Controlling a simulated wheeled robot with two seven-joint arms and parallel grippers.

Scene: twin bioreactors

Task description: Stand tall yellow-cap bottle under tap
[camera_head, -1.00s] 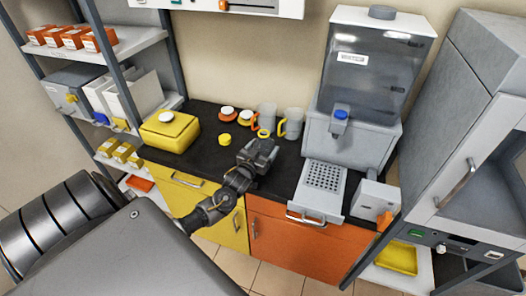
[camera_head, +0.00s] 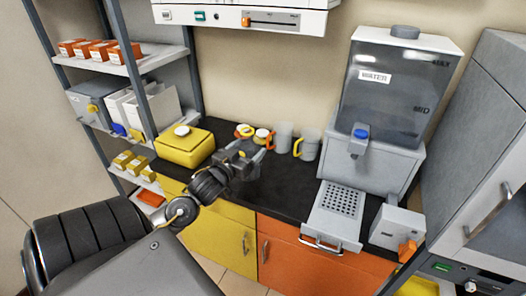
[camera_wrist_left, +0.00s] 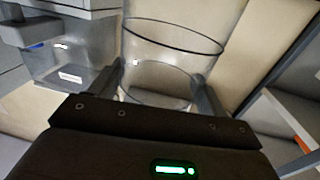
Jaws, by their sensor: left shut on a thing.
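My left gripper (camera_head: 256,158) is over the dark counter, left of the water dispenser. In the left wrist view, its two fingers stand either side of a clear round vessel (camera_wrist_left: 172,42) with dark rings, and it is shut on this vessel. I cannot tell whether this is the tall bottle; no yellow cap shows on it. The tap (camera_head: 358,145), with a blue top, is on the front of the grey dispenser (camera_head: 400,95), above a perforated drip tray (camera_head: 338,203). The gripper is apart from the tap. My right gripper is out of view.
Two mugs (camera_head: 307,146) and two white-topped round items (camera_head: 262,134) stand behind the gripper. A yellow box (camera_head: 184,149) is to its left. A small grey box (camera_head: 398,228) stands right of the drip tray. Bare counter (camera_head: 290,190) lies between gripper and tray.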

